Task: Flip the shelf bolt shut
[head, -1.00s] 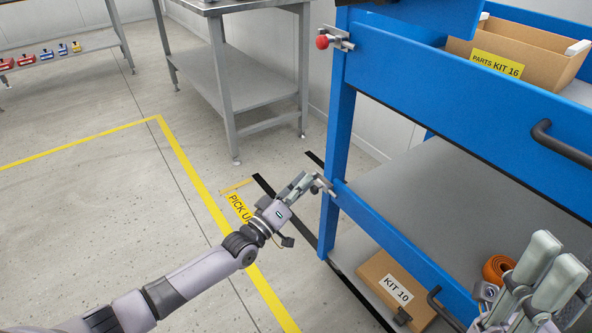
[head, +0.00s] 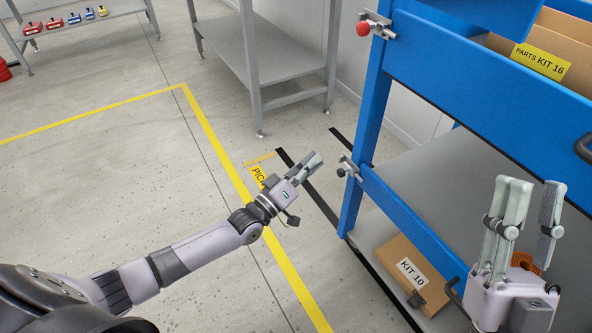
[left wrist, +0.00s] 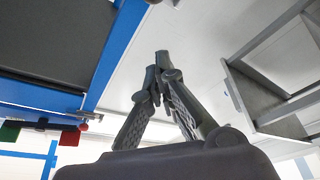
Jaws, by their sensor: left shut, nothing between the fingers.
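The blue rack carries two latch-like metal fittings on its near-left post. The upper bolt (head: 375,26) has a red knob. The lower bolt (head: 349,168) is small and grey, at the corner of the lower blue rail; whether it is shut is too small to tell. My left gripper (head: 314,160) is shut and empty, a short gap left of the lower bolt. In the left wrist view its fingertips (left wrist: 157,58) meet, and a metal fitting (left wrist: 86,113) shows on the blue frame to the left. My right gripper (head: 533,190) is open with its fingers up, in front of the rack.
The blue rack (head: 480,75) fills the right side. A KIT 10 box (head: 400,275) lies on its bottom level, a PARTS KIT 16 box (head: 558,40) on top. A grey table (head: 262,62) stands behind. Floor to the left is clear.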

